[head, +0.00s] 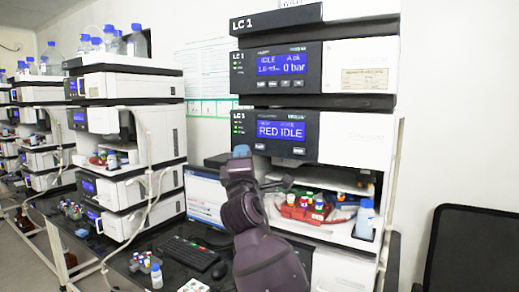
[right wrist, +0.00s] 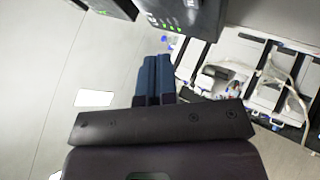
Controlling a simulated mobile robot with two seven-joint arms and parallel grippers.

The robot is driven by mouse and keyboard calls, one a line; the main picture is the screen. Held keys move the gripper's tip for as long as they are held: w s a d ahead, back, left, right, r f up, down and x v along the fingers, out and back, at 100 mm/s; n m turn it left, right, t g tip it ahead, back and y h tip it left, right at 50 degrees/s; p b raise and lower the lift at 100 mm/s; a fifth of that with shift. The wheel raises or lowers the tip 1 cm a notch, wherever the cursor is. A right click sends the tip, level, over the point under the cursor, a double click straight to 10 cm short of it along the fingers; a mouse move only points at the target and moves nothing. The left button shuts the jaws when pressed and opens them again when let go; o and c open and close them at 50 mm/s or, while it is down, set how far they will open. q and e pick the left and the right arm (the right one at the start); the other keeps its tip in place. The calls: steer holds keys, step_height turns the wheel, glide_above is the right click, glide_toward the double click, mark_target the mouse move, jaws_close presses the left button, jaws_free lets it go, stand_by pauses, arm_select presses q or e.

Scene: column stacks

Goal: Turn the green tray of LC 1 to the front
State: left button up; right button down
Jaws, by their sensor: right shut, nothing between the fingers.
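The LC 1 stack (head: 317,60) stands right of centre in the head view; its lower display (head: 281,130) reads "RED IDLE". In the open bay below, a red tray (head: 318,214) with several coloured-cap vials faces the front. I cannot make out a green tray; the bay's back is shaded and its left part is hidden by my arm. My right gripper (head: 241,152) is raised in front of the stack's left edge, apart from the red tray. Its blue fingers (right wrist: 158,78) are together and empty in the right wrist view. My left gripper is not in view.
A small bottle (head: 365,218) stands at the bay's right side. A monitor (head: 205,195), keyboard (head: 190,255) and mouse (head: 219,270) are on the bench to the left. More stacks stand further left. A black chair (head: 470,250) is at the right.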

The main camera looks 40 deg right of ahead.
steer(key=shift+w+d, duration=0.35)
steer(key=shift+d, duration=0.5)
steer(key=shift+w+d, duration=0.35)
steer(key=shift+d, duration=0.5)
steer(key=shift+w+d, duration=0.1)
steer(key=shift+d, duration=0.1)
stand_by(0.8)
steer(key=shift+d, duration=0.15)
steer(key=shift+w+d, duration=0.25)
steer(key=shift+d, duration=0.15)
stand_by(0.8)
steer(key=shift+a, duration=0.15)
steer(key=shift+s+a+p, duration=0.35)
steer(key=shift+a, duration=0.3)
stand_by(0.3)
steer(key=shift+s+a, duration=0.3)
steer(key=shift+a, duration=0.45)
steer(key=shift+s+a, duration=0.35)
steer(key=shift+a, duration=0.45)
steer(key=shift+s+a, duration=0.3)
steer(key=shift+a, duration=0.45)
